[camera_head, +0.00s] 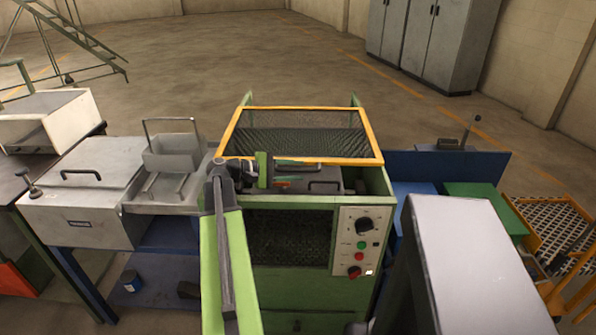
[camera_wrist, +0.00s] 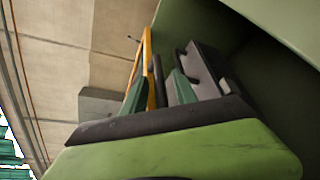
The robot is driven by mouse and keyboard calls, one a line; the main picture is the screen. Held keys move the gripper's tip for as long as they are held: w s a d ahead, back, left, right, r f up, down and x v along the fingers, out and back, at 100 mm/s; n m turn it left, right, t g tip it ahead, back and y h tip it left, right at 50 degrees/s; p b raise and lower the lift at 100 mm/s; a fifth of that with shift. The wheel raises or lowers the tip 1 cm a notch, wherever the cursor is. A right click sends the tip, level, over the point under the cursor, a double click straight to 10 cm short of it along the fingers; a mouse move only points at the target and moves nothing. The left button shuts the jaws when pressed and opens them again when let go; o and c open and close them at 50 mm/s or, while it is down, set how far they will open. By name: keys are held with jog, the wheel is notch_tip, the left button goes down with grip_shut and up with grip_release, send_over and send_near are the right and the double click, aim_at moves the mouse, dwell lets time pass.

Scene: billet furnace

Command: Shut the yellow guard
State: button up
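The yellow guard (camera_head: 371,135) is a yellow-orange frame with dark mesh. It stands raised at the back of the green machine (camera_head: 378,182), leaving the machine's top uncovered in front of it. My gripper (camera_head: 300,170) is over the machine's open top, close to the guard's lower bar and pointing right. In the wrist view, my gripper (camera_wrist: 157,92) has two green-tipped fingers with a gap between them. A strip of the yellow frame (camera_wrist: 148,62) shows beyond the fingers. I cannot tell whether a finger touches it.
A dark lid with a handle (camera_head: 325,187) lies inside the machine top. A control panel (camera_head: 358,240) with knobs and buttons is on its front. A grey box furnace (camera_head: 85,190) and a tray with a wire handle (camera_head: 172,155) stand left. A blue bench (camera_head: 440,165) stands right.

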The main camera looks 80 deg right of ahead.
jog(key=p+v, duration=0.3)
jog(key=v, duration=1.3)
jog(key=shift+w, duration=0.15)
jog(key=shift+a, duration=0.15)
